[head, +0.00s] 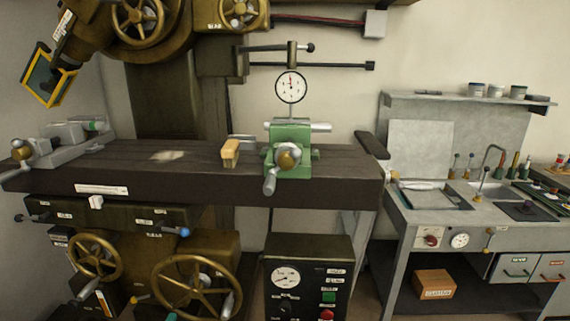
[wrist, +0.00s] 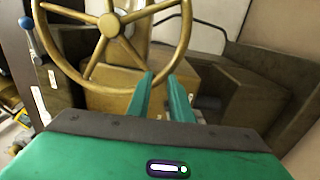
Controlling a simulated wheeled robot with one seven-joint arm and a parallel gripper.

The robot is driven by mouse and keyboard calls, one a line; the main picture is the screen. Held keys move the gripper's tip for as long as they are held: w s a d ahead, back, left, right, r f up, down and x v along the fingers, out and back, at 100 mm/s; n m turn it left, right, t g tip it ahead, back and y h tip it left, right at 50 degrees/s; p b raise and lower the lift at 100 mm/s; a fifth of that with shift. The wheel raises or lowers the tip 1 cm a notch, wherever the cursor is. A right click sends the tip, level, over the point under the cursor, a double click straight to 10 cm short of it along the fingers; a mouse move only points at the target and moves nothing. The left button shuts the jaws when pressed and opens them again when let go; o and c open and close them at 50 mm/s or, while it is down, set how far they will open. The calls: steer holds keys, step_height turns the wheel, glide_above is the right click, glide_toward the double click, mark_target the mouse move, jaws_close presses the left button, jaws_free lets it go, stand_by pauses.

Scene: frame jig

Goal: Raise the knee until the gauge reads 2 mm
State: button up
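The dial gauge (head: 291,87) hangs above the green vise (head: 290,147) on the milling machine's table (head: 200,184). Under the table sits the brass-coloured knee housing (head: 150,245), with a smaller handwheel (head: 96,256) at left and a larger handwheel (head: 197,287) with a grey handle at right. In the wrist view my gripper (wrist: 162,78) has its two teal fingers apart with nothing between them. A brass handwheel (wrist: 110,27) is just beyond the fingertips; I cannot tell whether they touch it.
A control box (head: 308,278) with a dial, green button and red button stands right of the large wheel. A wooden-headed mallet (head: 231,152) lies on the table beside the vise. A workbench (head: 465,220) with drawers stands at right. A blue-knobbed lever (wrist: 27,27) shows at left.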

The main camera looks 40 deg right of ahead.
steer(key=o, duration=0.5)
steer(key=shift+s+r, duration=0.35)
steer(key=v, duration=0.7)
steer(key=shift+s+a, duration=0.25)
